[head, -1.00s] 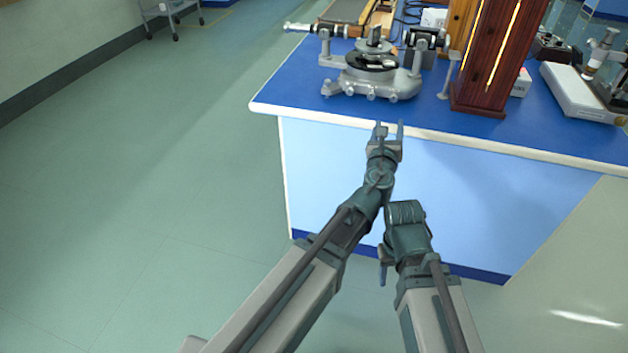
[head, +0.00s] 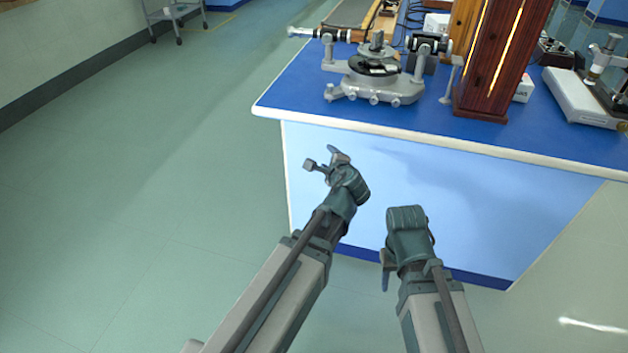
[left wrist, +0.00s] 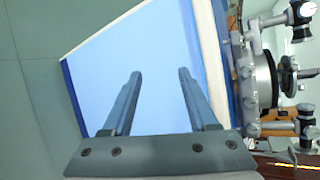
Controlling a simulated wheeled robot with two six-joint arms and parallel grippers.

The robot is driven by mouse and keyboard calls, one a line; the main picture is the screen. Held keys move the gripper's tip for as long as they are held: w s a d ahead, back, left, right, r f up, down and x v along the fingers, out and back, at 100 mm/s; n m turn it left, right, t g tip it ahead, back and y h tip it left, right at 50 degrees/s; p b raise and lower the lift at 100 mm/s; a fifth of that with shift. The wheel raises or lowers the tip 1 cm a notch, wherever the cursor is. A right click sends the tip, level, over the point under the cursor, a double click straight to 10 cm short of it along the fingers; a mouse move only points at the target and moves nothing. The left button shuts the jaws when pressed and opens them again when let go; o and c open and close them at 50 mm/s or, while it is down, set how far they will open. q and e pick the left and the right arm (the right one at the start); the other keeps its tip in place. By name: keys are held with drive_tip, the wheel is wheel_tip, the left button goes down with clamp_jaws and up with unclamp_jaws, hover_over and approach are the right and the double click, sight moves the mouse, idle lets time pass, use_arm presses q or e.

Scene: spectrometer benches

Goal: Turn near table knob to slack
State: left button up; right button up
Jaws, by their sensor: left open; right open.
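A grey spectrometer (head: 374,80) with a black round table stands near the front edge of the blue bench top. Its small knobs, several along the front of the base, face me; I cannot tell which is the near table knob. It also shows turned sideways in the left wrist view (left wrist: 262,80). My left gripper (head: 322,158) is open and empty, in front of the bench's side panel and below the top's edge, apart from the spectrometer. Its two fingers (left wrist: 160,88) show against the pale blue panel. My right gripper (head: 388,268) is lower, clear of the bench; its fingers are mostly hidden.
The blue bench top (head: 300,98) has a white front edge. A dark wooden lamp housing (head: 500,60) with a glowing slit stands right of the spectrometer. A white instrument (head: 580,98) lies further right. The floor (head: 130,200) to the left is clear.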

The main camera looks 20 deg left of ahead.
use_arm(q)
drive_tip(key=s+a+f+n+g, duration=0.2)
drive_tip(key=s+f+n+g, duration=0.1)
drive_tip(key=s+f+n, duration=0.1)
drive_tip(key=shift+s+a+f+n+g, duration=0.25)
drive_tip(key=shift+a+f+n, duration=0.2)
drive_tip(key=shift+n, duration=0.35)
drive_tip(key=s+d+f+n+g+h, duration=0.2)
drive_tip(key=s+d+f+n+g, duration=0.15)
drive_tip(key=s+d, duration=0.5)
drive_tip(key=s+d+f+n+g+h, duration=0.35)
drive_tip(key=s+d+g, duration=0.2)
drive_tip(key=s, duration=0.55)
wheel_tip(320, 180, up, 26)
drive_tip(key=p, duration=2.6)
drive_tip(key=shift+d+f+t+p, duration=0.2)
drive_tip(key=shift+d+t+p, duration=0.1)
drive_tip(key=shift+t+p, duration=0.05)
drive_tip(key=shift+y, duration=0.25)
